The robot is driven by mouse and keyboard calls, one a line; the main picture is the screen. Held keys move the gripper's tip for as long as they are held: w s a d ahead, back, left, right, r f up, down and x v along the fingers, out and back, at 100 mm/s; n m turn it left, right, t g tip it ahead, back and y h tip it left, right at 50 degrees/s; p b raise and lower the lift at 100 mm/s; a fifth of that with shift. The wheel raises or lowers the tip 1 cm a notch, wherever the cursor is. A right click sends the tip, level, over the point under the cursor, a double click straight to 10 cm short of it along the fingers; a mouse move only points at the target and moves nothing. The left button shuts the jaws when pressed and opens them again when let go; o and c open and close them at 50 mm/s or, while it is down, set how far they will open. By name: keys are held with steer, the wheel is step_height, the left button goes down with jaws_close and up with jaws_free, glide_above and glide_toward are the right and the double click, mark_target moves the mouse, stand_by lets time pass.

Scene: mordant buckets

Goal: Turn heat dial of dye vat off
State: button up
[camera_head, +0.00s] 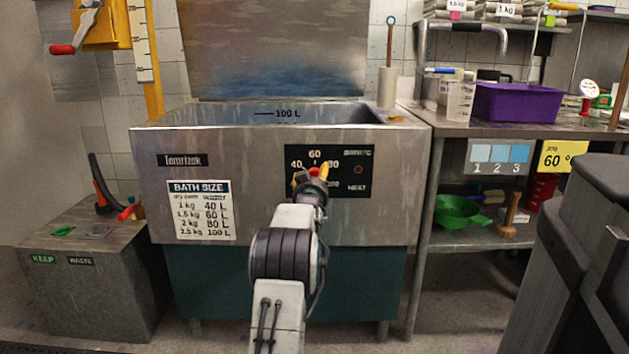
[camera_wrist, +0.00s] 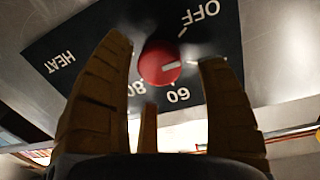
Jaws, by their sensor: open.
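The dye vat (camera_head: 365,222) is a stained steel tank on a teal base in the middle of the head view. Its black heat panel (camera_head: 350,185) carries the red heat dial (camera_head: 314,171), mostly hidden there by my gripper (camera_head: 311,177). In the wrist view the round red dial (camera_wrist: 158,64) sits between the fingers of my open gripper (camera_wrist: 168,62), which look apart from it. Its white mark points right in that upside-down picture, between OFF (camera_wrist: 199,18) and 60 (camera_wrist: 178,96). I cannot tell whether a fingertip touches the panel.
A grey bin unit (camera_head: 88,285) with KEEP and WASTE labels stands at left. A steel bench (camera_head: 520,131) at right holds a purple tub (camera_head: 518,102) and a jug. A dark grey object (camera_head: 585,250) stands at the front right.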

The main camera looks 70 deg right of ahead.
steer(key=shift+w+d, duration=0.15)
steer(key=shift+d, duration=0.55)
steer(key=shift+c, duration=0.4)
steer(key=shift+r, duration=0.1)
steer(key=c, duration=1.1)
